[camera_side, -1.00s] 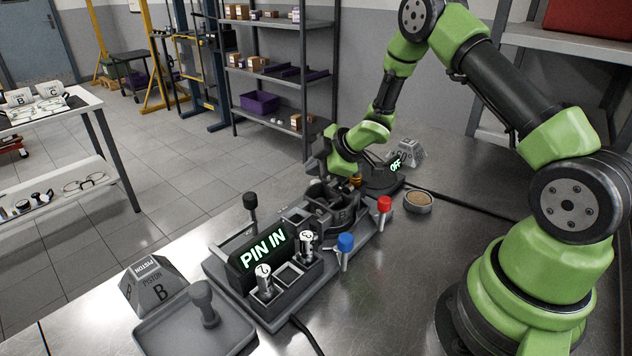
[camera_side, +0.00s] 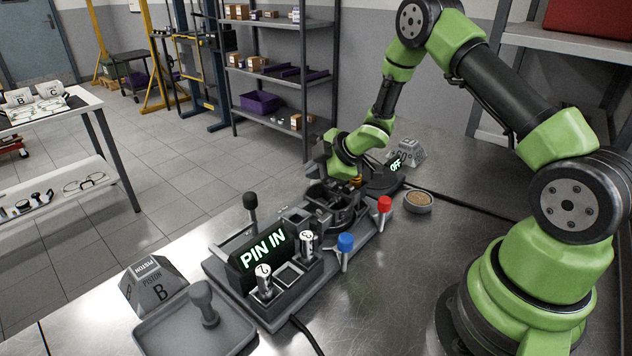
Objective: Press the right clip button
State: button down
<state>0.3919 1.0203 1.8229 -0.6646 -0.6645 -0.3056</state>
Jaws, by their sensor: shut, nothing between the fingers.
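A dark grey fixture (camera_side: 222,268) stands on the metal bench, with a lit display (camera_side: 263,248) reading PIN IN. A blue-capped button (camera_side: 345,242) and a red-capped one (camera_side: 384,204) stand along its right edge. A black-knobbed lever (camera_side: 250,202) is on its left. I cannot tell which part is the right clip button.
Two silver cylinders (camera_side: 306,246) stand in the fixture's rack. A display reading OFF (camera_side: 395,163) and a round dish (camera_side: 418,202) lie beyond.

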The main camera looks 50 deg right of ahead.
jog(key=shift+s+a+f, duration=0.1)
jog(key=shift+s+f, duration=0.05)
jog(key=shift+f, duration=0.65)
dwell(1.1)
jog(key=shift+r, duration=0.1)
jog(key=shift+s+a+r, duration=0.1)
jog(key=shift+r, duration=0.75)
jog(key=shift+r, duration=2.55)
